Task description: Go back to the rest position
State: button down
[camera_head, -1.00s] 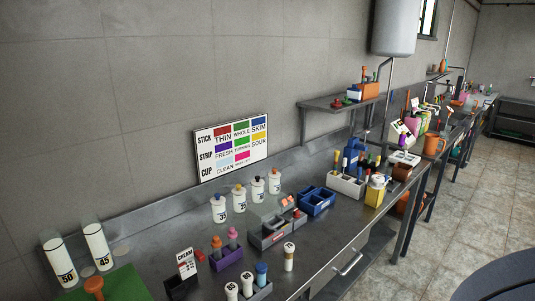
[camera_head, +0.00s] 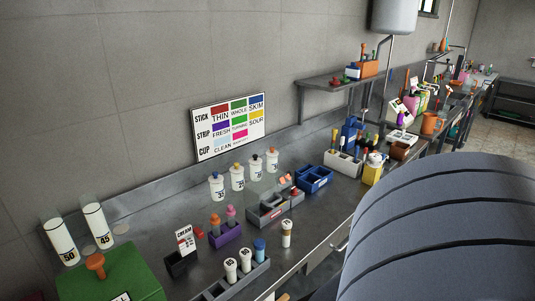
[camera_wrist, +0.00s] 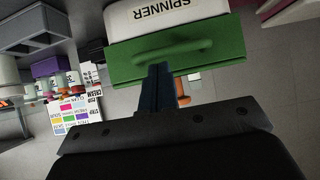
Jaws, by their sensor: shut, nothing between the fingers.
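My gripper (camera_wrist: 159,88) shows in the wrist view, its dark fingers together and empty. In that view the fingers overlap the green part (camera_wrist: 185,58) of a white box marked SPINNER (camera_wrist: 165,14). I cannot tell whether they touch it. In the head view my grey-blue arm fills the lower right, and my gripper is out of that picture. A green box (camera_head: 125,268) with an orange knob stands at the lower left of the bench there.
The steel bench (camera_head: 150,235) holds racks, white bottles (camera_head: 237,178) and a blue tray (camera_head: 313,178). A colour chart (camera_head: 230,127) leans on the wall. A wall shelf (camera_head: 335,82) juts out above the bench. Two numbered cylinders (camera_head: 96,226) stand at the left.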

jog(key=shift+s+d+f, duration=0.15)
jog(key=shift+f, duration=0.3)
jog(key=shift+s+d+f, duration=0.1)
jog(key=shift+f, duration=0.1)
jog(key=shift+r, duration=0.1)
jog(key=shift+w+a+r, duration=0.3)
jog(key=shift+r, duration=0.65)
jog(key=shift+w+a+r, duration=0.25)
jog(key=shift+r, duration=0.75)
jog(key=shift+w+a+r, duration=0.3)
jog(key=shift+r, duration=0.65)
jog(key=shift+w+a+r, duration=0.1)
jog(key=shift+a+r, duration=0.05)
jog(key=shift+r, duration=0.1)
jog(key=shift+f, duration=0.1)
